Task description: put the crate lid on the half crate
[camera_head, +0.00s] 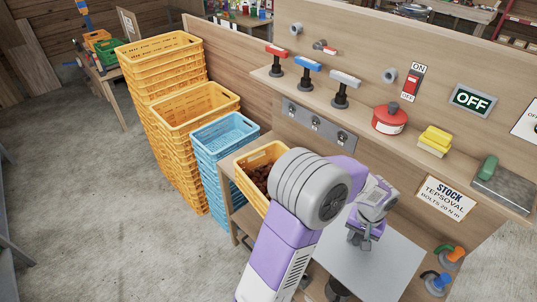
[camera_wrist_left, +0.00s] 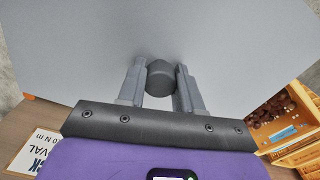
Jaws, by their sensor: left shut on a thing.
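The crate lid (camera_head: 392,268) is a flat grey sheet in the lower right of the head view. In the left wrist view the lid (camera_wrist_left: 80,50) fills most of the picture, with a dark round knob (camera_wrist_left: 160,72) on it. My left gripper (camera_head: 362,238) is shut on this knob; its fingers (camera_wrist_left: 161,88) stand on either side. I cannot tell how high the lid is. The half crate (camera_head: 248,187) is yellow-orange, holds brown chestnuts and stands left of the lid, partly hidden by my left arm. It seems to show at the lower right of the wrist view too. My right gripper is not in view.
Tall stacks of yellow crates (camera_head: 165,50) and blue crates (camera_head: 222,133) stand left of the half crate. A wooden panel with a shelf (camera_head: 345,100) rises behind, carrying levers, a red tin (camera_head: 389,119) and switches. Concrete floor (camera_head: 85,190) is open at left.

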